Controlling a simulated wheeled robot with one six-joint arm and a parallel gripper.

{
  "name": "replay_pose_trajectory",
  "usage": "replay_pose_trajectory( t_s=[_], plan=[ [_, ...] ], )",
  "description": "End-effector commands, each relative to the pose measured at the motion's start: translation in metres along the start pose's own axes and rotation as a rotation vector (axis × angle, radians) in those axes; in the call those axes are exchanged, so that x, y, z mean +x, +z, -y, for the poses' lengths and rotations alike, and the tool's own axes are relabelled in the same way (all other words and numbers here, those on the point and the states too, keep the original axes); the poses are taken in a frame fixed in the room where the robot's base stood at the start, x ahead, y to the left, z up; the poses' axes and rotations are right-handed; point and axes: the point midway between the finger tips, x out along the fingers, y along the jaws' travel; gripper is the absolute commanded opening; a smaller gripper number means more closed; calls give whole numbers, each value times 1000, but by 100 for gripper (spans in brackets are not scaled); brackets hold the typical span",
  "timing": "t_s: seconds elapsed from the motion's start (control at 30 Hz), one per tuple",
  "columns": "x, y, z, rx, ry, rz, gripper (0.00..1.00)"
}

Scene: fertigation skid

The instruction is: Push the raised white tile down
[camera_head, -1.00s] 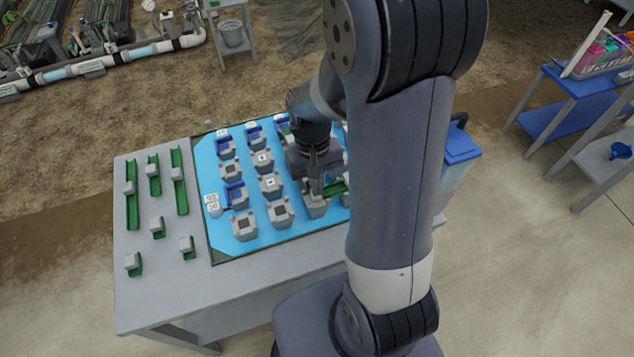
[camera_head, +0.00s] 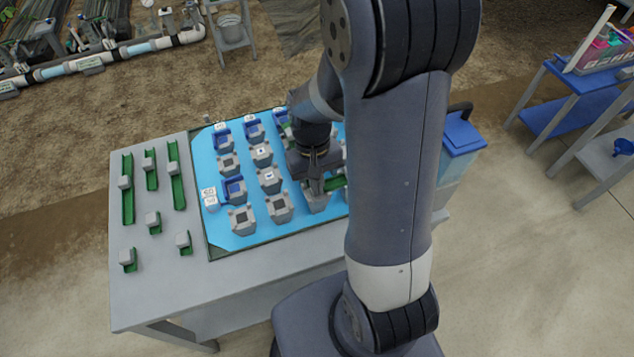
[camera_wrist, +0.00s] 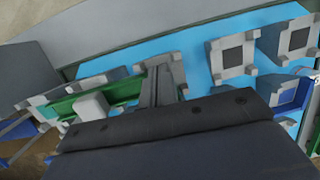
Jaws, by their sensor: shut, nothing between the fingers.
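My gripper (camera_head: 317,190) is shut and empty, pointing down among the grey blocks on the blue mat. In the wrist view its fingers (camera_wrist: 158,88) stand beside a green channel. A whitish block (camera_wrist: 92,107) sits in that channel, to the left of the fingers and apart from them. Two small white tiles with dark marks, the rear one (camera_head: 208,191) and the front one (camera_head: 210,202), are at the mat's left edge, well left of my gripper. I cannot tell which white piece is raised. My arm hides the right part of the mat.
Several grey blocks with dark square tops, one of them (camera_head: 242,220), stand in rows on the blue mat (camera_head: 222,241). Some carry blue pieces (camera_head: 234,188). Green rails with whitish blocks (camera_head: 125,183) lie on the grey table (camera_head: 150,290) at left. A blue-lidded bin (camera_head: 462,135) stands at right.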

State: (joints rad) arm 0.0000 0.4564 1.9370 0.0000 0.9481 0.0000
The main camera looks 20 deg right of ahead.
Motion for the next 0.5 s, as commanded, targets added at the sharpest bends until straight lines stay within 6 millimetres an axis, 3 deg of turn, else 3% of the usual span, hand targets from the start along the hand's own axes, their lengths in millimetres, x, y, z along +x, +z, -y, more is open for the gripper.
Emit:
replay_pose_trajectory(
  t_s=[0.23, 0.5],
  plan=[
    [1, 0, 0, 0, 0, 0, 0],
    [-19, 4, 0, 0, 0, 0, 0]
  ],
)
